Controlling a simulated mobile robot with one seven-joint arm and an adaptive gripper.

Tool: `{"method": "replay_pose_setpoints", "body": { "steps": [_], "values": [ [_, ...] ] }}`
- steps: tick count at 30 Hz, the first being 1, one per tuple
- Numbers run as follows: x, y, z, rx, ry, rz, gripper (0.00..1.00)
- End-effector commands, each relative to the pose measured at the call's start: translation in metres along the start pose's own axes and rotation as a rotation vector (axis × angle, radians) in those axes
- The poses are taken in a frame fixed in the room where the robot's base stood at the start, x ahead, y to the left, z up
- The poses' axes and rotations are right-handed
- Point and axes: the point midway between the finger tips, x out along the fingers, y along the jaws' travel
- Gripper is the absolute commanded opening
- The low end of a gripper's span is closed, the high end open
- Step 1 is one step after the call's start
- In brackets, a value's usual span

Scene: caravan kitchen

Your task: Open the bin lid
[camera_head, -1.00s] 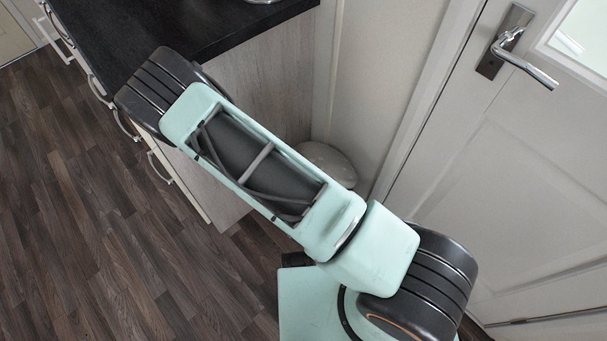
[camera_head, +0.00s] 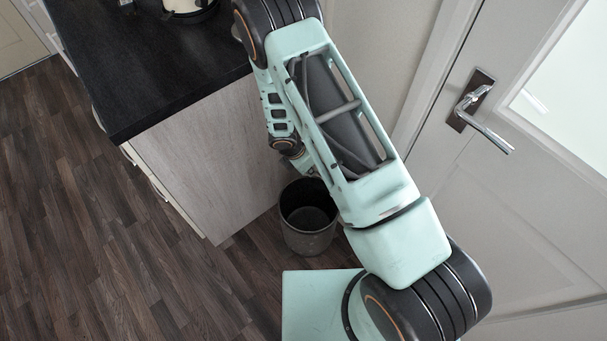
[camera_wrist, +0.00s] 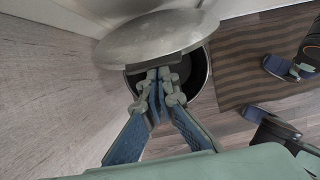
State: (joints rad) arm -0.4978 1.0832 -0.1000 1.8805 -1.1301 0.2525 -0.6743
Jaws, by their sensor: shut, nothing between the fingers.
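The bin (camera_head: 308,236) is a dark grey round bin on the floor beside the cabinet end. Its mouth is open and dark inside in the head view, where my arm covers the place behind it and the lid is hidden. In the wrist view, the round metal lid (camera_wrist: 155,35) is raised and tilted up from the bin rim (camera_wrist: 207,72). My gripper (camera_wrist: 159,76) is shut and empty. Its fingertips are over the bin mouth, close below the lid's lower edge; I cannot tell whether they touch it.
The cabinet (camera_head: 205,155) with its black worktop (camera_head: 165,75) stands left of the bin. A white door (camera_head: 500,205) with a metal handle is on the right. A striped mat (camera_wrist: 238,75) lies right of the bin in the wrist view. The wooden floor (camera_head: 85,220) at left is clear.

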Motion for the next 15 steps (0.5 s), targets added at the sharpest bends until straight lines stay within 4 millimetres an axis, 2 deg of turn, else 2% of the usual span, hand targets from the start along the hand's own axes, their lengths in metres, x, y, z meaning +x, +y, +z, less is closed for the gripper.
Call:
{"method": "replay_pose_setpoints", "body": {
  "steps": [1,6,15],
  "values": [
    [-0.006,-0.001,0.015,0.008,-0.002,-0.001,0.0],
    [-0.007,-0.001,0.056,0.009,-0.002,-0.002,0.0],
    [0.001,-0.001,0.106,0.006,-0.001,-0.001,0.0]
  ]
}}
